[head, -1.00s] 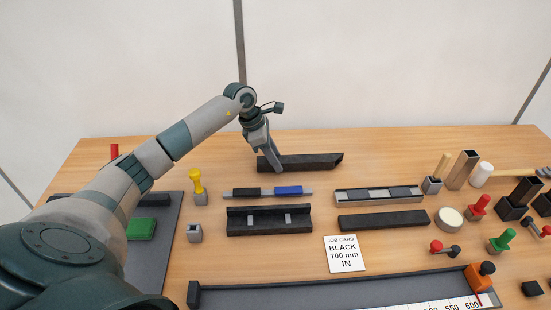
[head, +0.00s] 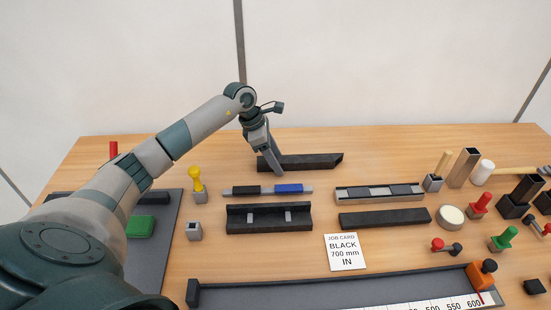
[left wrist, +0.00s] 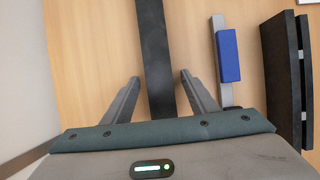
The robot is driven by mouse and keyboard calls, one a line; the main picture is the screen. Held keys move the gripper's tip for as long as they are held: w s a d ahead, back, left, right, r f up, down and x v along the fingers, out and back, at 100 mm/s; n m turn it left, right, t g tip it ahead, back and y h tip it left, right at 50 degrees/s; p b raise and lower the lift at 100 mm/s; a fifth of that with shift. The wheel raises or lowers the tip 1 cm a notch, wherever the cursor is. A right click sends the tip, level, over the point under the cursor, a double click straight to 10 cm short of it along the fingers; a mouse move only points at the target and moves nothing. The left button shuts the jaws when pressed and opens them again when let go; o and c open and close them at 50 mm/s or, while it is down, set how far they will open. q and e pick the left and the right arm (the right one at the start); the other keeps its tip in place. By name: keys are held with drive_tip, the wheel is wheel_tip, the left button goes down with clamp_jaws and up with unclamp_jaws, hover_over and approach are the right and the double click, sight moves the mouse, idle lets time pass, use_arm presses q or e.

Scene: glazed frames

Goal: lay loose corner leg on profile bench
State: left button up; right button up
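A long black bar with a slanted right end (head: 310,161), which looks like the loose corner leg, lies at the back of the table. In the left wrist view the bar (left wrist: 155,50) runs between the fingers of my left gripper (left wrist: 160,78). The fingers are apart, with a gap on both sides of the bar. In the head view my left gripper (head: 273,164) reaches down at the bar's left part. A black channel-shaped block with two grey pads (head: 240,228), possibly the profile bench, stands nearer the front. My right gripper is not in view.
A grey strip with black and blue pieces (head: 288,189) lies between bar and block. A grey-lined tray (head: 345,196) and a flat black bar (head: 385,219) are to the right. A job card (head: 345,252) and long ruler trough (head: 300,295) are in front. Several tools crowd the right.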

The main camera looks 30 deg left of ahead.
use_arm(q)
drive_tip(key=shift+s+a+r+b, duration=0.15)
drive_tip(key=shift+a+r+b, duration=0.2)
drive_tip(key=shift+r, duration=0.3)
drive_tip(key=b+v, duration=0.2)
drive_tip(key=v, duration=0.5)
drive_tip(key=shift+a+r, duration=0.1)
drive_tip(key=shift+r, duration=0.05)
drive_tip(key=b+v, duration=0.2)
drive_tip(key=v, duration=0.6)
drive_tip(key=shift+r, duration=0.3)
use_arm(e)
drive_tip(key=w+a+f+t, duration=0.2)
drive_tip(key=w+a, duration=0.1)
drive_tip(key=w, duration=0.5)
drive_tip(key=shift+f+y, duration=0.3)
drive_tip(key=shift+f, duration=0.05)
use_arm(q)
drive_tip(key=shift+s, duration=0.1)
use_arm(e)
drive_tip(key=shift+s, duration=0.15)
use_arm(q)
drive_tip(key=shift+r+p, duration=2.15)
drive_tip(key=shift+r, duration=0.85)
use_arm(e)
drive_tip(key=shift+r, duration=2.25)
